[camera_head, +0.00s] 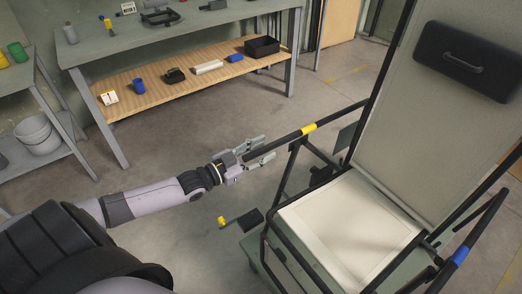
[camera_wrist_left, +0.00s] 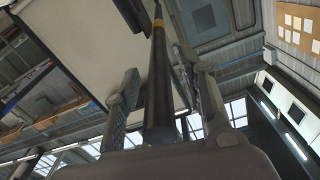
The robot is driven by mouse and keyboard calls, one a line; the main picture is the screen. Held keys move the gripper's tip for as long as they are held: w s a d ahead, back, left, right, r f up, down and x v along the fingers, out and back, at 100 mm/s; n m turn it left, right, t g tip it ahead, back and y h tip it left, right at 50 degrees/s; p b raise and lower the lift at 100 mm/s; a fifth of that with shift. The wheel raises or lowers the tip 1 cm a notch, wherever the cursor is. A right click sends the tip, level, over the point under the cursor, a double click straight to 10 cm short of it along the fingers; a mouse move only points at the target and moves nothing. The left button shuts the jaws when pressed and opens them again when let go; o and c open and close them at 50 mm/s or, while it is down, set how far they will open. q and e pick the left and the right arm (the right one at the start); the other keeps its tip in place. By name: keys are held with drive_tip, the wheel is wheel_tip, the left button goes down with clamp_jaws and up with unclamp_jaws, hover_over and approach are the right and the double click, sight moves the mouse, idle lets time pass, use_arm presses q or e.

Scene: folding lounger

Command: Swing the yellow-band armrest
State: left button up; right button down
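The yellow-band armrest (camera_head: 285,138) is a dark bar that sticks out to the left from the lounger, with a yellow band (camera_head: 309,129) partway along it. My left gripper (camera_head: 268,147) is at the bar's free end, with one finger on each side of it. In the left wrist view, the bar (camera_wrist_left: 159,85) runs between the fingers with gaps beside it, and the yellow band (camera_wrist_left: 158,23) is farther along. The fingers are spread and not closed on the bar. The lounger's pale seat (camera_head: 345,228) and tall backrest (camera_head: 430,110) are to the right. My right gripper is not visible.
The other armrest has a blue band (camera_head: 460,256). A black pad with a handle (camera_head: 470,62) is on the backrest. A workbench with a wooden lower shelf (camera_head: 190,84) stands behind, with small items. Open floor (camera_head: 215,135) lies between the workbench and my left arm.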

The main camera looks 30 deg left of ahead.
use_arm(q)
drive_tip(key=shift+c, duration=0.4)
clamp_jaws()
idle(0.4)
